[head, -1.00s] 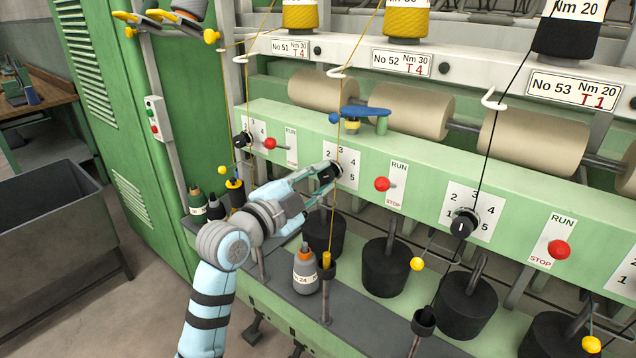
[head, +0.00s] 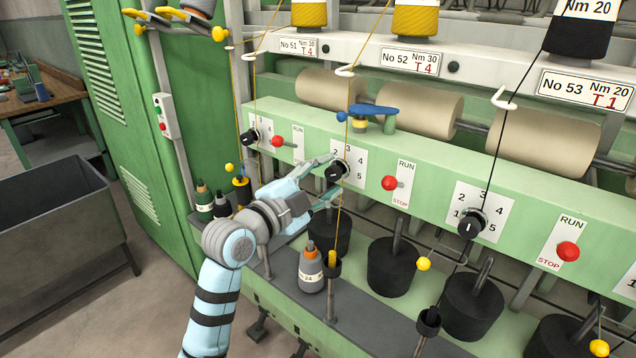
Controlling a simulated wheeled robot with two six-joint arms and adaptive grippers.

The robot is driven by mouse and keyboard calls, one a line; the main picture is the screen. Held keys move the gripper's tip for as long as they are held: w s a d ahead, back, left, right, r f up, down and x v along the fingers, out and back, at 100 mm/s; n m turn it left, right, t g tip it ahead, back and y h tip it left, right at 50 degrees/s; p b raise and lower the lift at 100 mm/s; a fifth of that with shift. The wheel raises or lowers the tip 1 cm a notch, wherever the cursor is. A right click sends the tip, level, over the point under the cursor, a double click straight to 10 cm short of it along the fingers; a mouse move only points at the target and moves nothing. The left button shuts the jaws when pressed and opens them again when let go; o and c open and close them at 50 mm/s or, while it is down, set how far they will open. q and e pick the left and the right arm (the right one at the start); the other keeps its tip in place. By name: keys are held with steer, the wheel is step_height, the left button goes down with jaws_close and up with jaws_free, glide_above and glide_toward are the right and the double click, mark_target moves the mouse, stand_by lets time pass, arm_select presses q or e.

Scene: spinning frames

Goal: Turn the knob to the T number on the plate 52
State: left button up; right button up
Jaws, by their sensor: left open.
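The plate No 52 (head: 410,61) on the white rail reads Nm 30 and a red T 4. Below it, on the green beam, a black knob (head: 337,173) sits on a white dial (head: 352,157); 2, 3, 4 and 5 show around it, and the area by the 1 is covered. Which number the knob's mark points at is too small to tell. My left gripper (head: 327,177) is open at this knob, one finger above it and one below in the picture, with a visible gap around it. My right gripper is not in view.
A red RUN/STOP lever (head: 389,183) stands right of the dial. An orange-topped bottle (head: 311,270) and black weights (head: 392,268) are below.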

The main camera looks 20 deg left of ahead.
arm_select(q)
steer(key=v, duration=1.1)
steer(key=shift+s, duration=0.4)
